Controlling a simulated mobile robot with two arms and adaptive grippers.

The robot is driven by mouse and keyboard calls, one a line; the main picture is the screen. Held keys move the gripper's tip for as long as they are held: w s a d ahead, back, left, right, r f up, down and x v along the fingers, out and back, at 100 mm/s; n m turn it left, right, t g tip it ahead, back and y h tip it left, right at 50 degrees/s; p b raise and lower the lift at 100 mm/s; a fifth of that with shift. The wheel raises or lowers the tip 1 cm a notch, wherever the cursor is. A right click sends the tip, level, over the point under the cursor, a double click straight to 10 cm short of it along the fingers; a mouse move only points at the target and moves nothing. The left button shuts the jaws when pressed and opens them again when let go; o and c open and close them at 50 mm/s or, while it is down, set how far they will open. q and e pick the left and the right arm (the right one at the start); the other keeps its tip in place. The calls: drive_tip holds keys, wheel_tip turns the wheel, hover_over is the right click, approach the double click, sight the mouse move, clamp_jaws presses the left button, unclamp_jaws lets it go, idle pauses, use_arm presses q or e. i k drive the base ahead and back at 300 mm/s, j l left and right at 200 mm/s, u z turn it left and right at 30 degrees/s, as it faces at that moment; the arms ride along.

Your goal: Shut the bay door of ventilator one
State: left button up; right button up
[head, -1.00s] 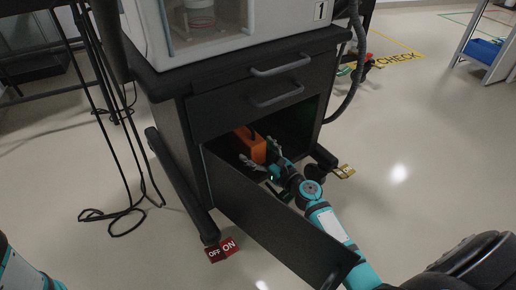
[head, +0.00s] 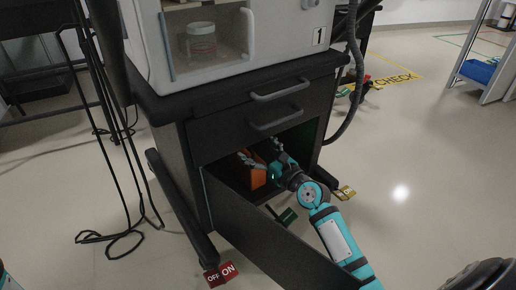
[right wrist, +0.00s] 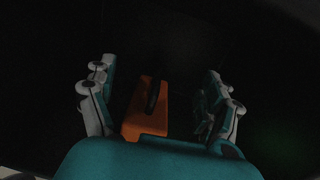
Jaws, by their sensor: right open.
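Ventilator one (head: 290,48) is a pale unit marked "1" on a dark cart. The cart's bay door (head: 270,235) is a dark panel, swung wide open from the left side of the lower bay (head: 308,148). An orange box (head: 253,174) with a dark handle sits inside the bay. My right gripper (head: 260,152) is inside the bay, open, its fingers at the box. In the right wrist view the box (right wrist: 147,118) lies between the spread fingers (right wrist: 160,68); contact cannot be told. My left gripper is out of view.
Two drawer handles (head: 279,90) project above the bay. A red OFF/ON tag (head: 220,273) is at the cart's left foot, and a yellow tag (head: 345,193) at the right. Black cables (head: 110,237) lie at left. Floor (head: 420,195) is clear at right.

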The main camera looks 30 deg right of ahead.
sight(292, 263)
drive_tip(key=k+l, duration=0.15)
drive_tip(key=k, duration=0.35)
drive_tip(key=k+l, duration=0.15)
drive_tip(key=k, duration=0.3)
